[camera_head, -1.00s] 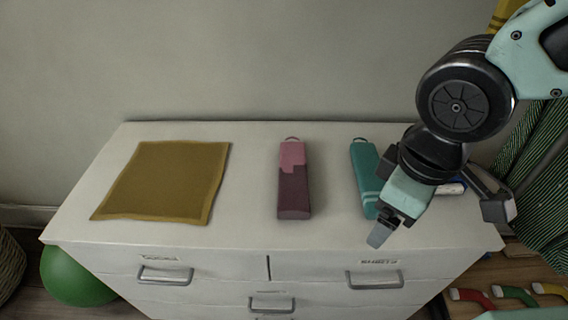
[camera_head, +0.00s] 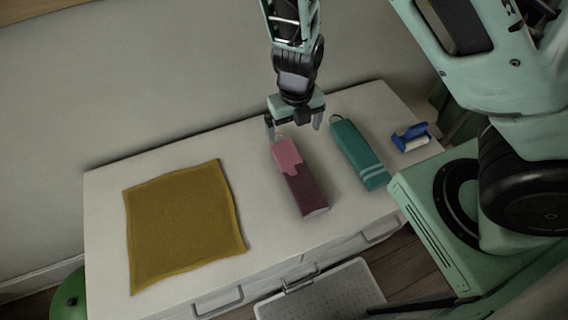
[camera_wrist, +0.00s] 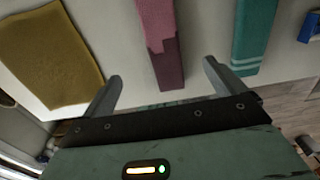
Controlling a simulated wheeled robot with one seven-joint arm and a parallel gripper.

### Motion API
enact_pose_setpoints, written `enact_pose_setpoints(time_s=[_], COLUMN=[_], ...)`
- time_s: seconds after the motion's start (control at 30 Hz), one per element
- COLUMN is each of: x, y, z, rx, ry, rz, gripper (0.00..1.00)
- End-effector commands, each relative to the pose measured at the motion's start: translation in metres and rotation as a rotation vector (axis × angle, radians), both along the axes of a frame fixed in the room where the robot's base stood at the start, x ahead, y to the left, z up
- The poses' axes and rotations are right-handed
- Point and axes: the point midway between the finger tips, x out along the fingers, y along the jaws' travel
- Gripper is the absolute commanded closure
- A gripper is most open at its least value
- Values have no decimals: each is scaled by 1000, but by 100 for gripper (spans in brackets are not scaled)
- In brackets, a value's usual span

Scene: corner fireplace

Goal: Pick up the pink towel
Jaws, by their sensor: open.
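The pink towel (camera_head: 300,178) is a folded roll, pink at the far end and dark maroon at the near end, lying on the white dresser top (camera_head: 110,200). My gripper (camera_head: 294,128) is open above the towel's far end, with its fingers apart. In the wrist view the towel (camera_wrist: 160,45) lies ahead of and between the two fingertips of my gripper (camera_wrist: 163,80). I see no contact between the fingers and the towel.
A teal towel (camera_head: 358,155) lies close to the right of the pink one. A mustard cloth (camera_head: 185,225) lies flat at the left. A blue and white item (camera_head: 411,138) is at the right end. A drawer (camera_head: 320,290) stands open in front.

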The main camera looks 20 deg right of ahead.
Motion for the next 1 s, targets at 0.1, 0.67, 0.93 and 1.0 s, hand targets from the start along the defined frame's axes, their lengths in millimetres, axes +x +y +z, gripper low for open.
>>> enact_pose_setpoints(time_s=[0.1, 0.67, 0.93, 1.0], x=[-1, -1, -2, -2], y=[-2, -1, -3, -4], z=[-22, -118, -140, -149], rx=[-2, -1, -4, -4], ry=[5, 2, 2, 3], rz=[0, -1, -2, -1], gripper=[5, 5, 5, 5])
